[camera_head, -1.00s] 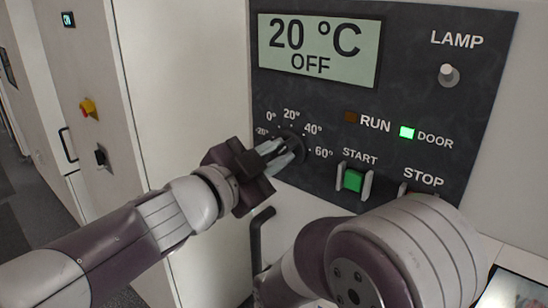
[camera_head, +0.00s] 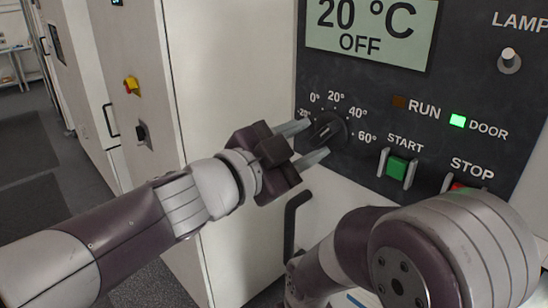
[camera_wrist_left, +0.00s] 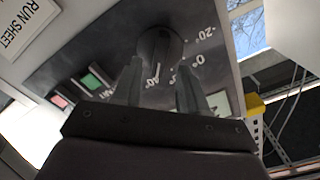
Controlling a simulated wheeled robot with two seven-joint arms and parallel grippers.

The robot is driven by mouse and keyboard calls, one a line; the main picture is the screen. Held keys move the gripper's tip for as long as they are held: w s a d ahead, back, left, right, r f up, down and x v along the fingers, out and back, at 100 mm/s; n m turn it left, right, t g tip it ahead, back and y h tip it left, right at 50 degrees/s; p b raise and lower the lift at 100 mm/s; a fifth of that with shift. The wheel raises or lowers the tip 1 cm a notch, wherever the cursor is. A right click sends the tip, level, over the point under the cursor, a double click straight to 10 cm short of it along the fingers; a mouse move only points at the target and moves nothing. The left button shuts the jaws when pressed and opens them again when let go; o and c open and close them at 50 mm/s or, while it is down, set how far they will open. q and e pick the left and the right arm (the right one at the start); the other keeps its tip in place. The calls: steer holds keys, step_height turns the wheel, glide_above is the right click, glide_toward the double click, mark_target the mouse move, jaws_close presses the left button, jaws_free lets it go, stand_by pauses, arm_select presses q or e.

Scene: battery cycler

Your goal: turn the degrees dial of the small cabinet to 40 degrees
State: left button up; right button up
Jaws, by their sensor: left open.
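The degrees dial (camera_head: 328,129) is a dark round knob on the small cabinet's black panel, with marks from -20° to 60° around it. The display (camera_head: 371,30) above it reads 20 °C and OFF. My left gripper (camera_head: 316,141) is open, its two fingertips apart on either side of the dial's front, with no visible grip on it. In the left wrist view the dial (camera_wrist_left: 158,47) lies just beyond the open fingers (camera_wrist_left: 158,85). The dial's pointer is hard to read. My right arm crosses the lower right; its gripper is out of view.
Right of the dial are a green START button (camera_head: 398,167) and a partly hidden red STOP button (camera_head: 458,187) between guards. The DOOR light (camera_head: 458,121) is green and the RUN light (camera_head: 399,102) is dark. A black handle (camera_head: 291,225) is below the panel.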

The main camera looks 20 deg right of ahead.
arm_select(q)
steer(key=b+v, duration=0.1)
steer(key=v, duration=0.9)
steer(key=shift+s, duration=0.1)
